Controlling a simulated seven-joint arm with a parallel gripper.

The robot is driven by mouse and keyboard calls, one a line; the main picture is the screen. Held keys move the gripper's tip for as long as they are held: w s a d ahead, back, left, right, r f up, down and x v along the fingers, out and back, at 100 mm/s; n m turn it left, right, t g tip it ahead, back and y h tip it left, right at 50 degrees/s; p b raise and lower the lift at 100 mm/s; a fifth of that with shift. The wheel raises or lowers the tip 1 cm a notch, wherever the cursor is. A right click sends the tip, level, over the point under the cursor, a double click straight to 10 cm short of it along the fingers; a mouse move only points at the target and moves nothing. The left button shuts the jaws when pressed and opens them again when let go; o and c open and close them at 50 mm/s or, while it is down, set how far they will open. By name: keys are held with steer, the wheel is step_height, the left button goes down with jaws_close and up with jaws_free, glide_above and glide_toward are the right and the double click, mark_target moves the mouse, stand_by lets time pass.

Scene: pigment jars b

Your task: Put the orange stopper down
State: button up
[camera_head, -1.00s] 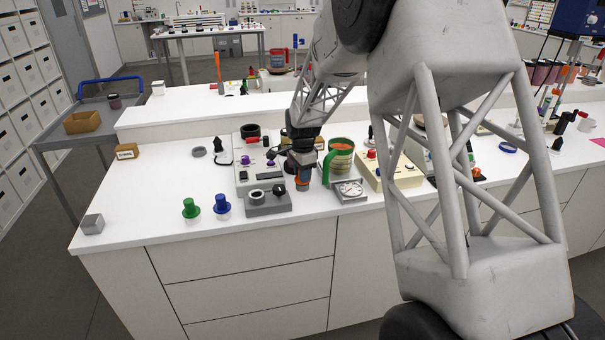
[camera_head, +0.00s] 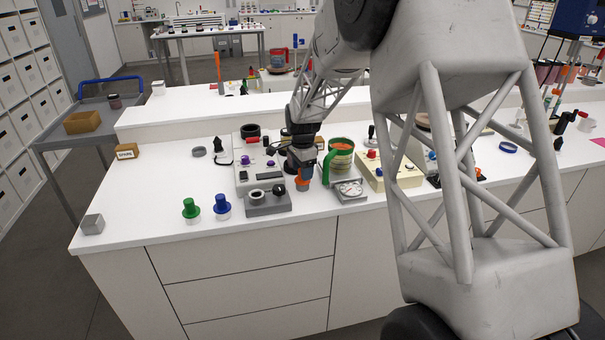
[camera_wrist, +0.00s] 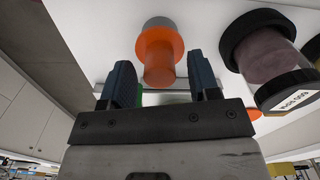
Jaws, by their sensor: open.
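The orange stopper (camera_wrist: 160,52) has a grey base, a wide orange flange and a narrower orange knob. In the wrist view it stands on the white bench with its knob facing my gripper. It also shows in the head view (camera_head: 302,184), low under my gripper (camera_head: 302,172), at the bench's front. My gripper (camera_wrist: 160,80) is open in the wrist view, its two fingers apart. The knob lies just beyond the fingertips, roughly between them, and I see no finger touching it.
A jar with black ends and purplish contents (camera_wrist: 268,60) lies right in the wrist view. In the head view a grey holder (camera_head: 268,208) is left of the stopper, and a dial gauge (camera_head: 349,189) right. Green (camera_head: 191,210) and blue (camera_head: 222,207) stoppers stand farther left.

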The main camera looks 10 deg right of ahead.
step_height(320, 180, up, 11)
steer(key=shift+f, duration=0.15)
stand_by(0.4)
stand_by(0.5)
steer(key=s+a+r+n+t, duration=0.1)
steer(key=s+r+n, duration=0.35)
steer(key=s, duration=0.75)
steer(key=s+a+r+n, duration=0.1)
steer(key=s+r+n, duration=0.3)
steer(key=s, duration=0.9)
steer(key=s+f+n+t, duration=0.1)
steer(key=s+f+n, duration=0.2)
steer(key=s, duration=2.1)
steer(key=n, duration=0.3)
steer(key=shift+s+a+n+t, duration=0.2)
steer(key=shift+s+n+t, duration=0.05)
steer(key=shift+n+t, duration=0.1)
